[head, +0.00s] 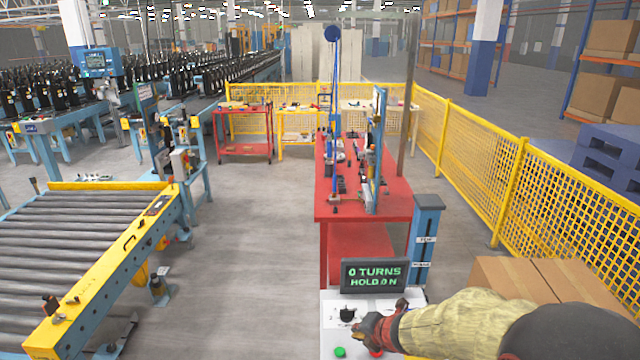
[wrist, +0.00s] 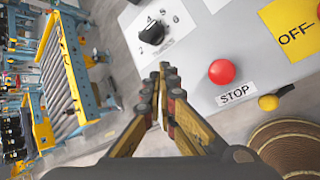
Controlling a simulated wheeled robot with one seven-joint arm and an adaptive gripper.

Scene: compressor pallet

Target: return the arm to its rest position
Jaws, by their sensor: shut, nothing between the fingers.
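My arm (head: 450,325), in a tan sleeve-like cover, reaches in from the lower right of the head view. My gripper (head: 372,328) is over the white control panel (head: 330,305), near its black knob (head: 347,315). In the wrist view my gripper (wrist: 163,78) is shut and empty, its fingertips together. Beyond them are the numbered black knob (wrist: 152,31) and a red button (wrist: 222,72) labelled STOP. Whether the fingertips touch the panel I cannot tell.
A display (head: 374,275) reads "0 TURNS" and "HOLD 0 N". A green button (head: 340,352) is at the panel's front. Cardboard boxes (head: 540,280) stand right of the panel, near my arm. A red workbench (head: 345,210) is behind; a roller conveyor (head: 80,225) is left, with clear floor between.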

